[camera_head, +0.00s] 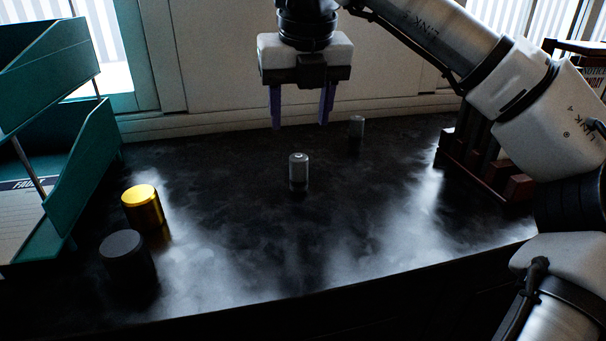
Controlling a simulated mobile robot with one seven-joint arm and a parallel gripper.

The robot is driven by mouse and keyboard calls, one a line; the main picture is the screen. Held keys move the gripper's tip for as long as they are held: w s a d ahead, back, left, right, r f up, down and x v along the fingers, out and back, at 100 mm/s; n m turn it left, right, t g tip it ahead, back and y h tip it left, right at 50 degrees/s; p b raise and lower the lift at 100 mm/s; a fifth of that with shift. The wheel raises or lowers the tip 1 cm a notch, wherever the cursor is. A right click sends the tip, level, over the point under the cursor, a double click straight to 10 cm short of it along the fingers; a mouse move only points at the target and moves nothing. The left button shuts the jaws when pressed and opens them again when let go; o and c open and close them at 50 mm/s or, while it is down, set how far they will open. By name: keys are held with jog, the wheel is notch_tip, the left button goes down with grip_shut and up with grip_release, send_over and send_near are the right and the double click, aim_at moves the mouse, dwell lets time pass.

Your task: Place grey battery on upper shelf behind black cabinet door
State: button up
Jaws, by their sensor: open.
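A grey battery (299,172) stands upright near the middle of the dark glossy table. A smaller grey cylinder (356,128) stands farther back and to its right; I cannot tell whether it is also a battery. My gripper (300,122) hangs pointing down above and behind the grey battery, with its purple fingers apart and nothing between them. The fingertips are clear of the battery. No black cabinet door or upper shelf shows in this view.
A gold cylinder (143,208) and a black cylinder (127,260) stand at the left. A green tiered tray (84,165) is at the far left, and a dark red rack (484,160) at the right. The table's middle front (300,245) is clear.

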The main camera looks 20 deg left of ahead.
aim_at(299, 156)
jog(key=x, duration=0.6)
jog(key=shift+f, duration=0.15)
jog(key=shift+p+x, duration=0.8)
jog(key=shift+x, duration=1.85)
jog(key=shift+d, duration=0.2)
jog(key=c, duration=1.2)
jog(key=shift+o, duration=0.2)
notch_tip(299, 156, up, 20)
